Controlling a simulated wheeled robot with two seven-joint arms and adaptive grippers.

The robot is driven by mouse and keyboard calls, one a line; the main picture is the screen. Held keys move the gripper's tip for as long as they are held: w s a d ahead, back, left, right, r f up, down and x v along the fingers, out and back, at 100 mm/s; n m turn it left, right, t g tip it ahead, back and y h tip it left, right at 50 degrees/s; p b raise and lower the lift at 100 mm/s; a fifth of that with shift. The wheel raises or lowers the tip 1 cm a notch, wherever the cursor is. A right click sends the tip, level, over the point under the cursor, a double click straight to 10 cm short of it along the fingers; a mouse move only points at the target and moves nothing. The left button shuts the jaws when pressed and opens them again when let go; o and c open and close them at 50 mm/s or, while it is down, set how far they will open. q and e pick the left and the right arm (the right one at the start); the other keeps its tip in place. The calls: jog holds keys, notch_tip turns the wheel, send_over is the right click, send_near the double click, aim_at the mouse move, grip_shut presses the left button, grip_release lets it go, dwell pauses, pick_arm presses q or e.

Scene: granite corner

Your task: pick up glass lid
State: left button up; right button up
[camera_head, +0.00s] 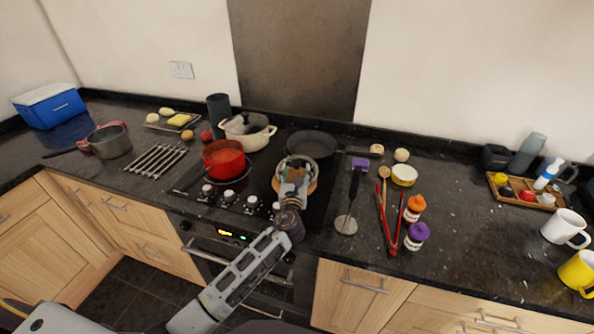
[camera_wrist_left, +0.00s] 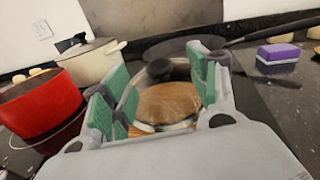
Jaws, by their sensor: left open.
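The glass lid (camera_wrist_left: 128,103) is clear and round with a black knob (camera_wrist_left: 158,70). A round brown surface shows through it. In the head view, the lid (camera_head: 297,160) is at the front right of the black hob, partly hidden by my left gripper (camera_head: 296,176). In the left wrist view, my left gripper (camera_wrist_left: 152,95) is open, its green-padded fingers on either side of the lid, with the knob beyond and between them. I cannot tell whether the fingers touch the lid. My right gripper is not in view.
A red pot (camera_head: 224,160) stands left of the gripper, with a cream pot (camera_head: 247,138) behind it. A dark frying pan (camera_head: 311,144) is just behind the lid. A masher (camera_head: 346,224) and red tongs (camera_head: 392,245) lie to the right. A purple sponge (camera_head: 360,163) is nearby.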

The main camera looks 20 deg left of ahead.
aim_at(296, 162)
pick_arm(q)
jog(key=shift+w+a, duration=0.1)
jog(key=shift+w, duration=0.35)
jog(key=shift+f+x, duration=0.2)
jog(key=shift+x, duration=2.4)
jog(key=shift+a, duration=0.15)
jog(key=shift+c, duration=0.4)
jog(key=shift+s, duration=0.1)
grip_shut()
jog(key=shift+r, duration=0.1)
jog(key=shift+r+p, duration=1.05)
jog(key=shift+r, duration=3.95)
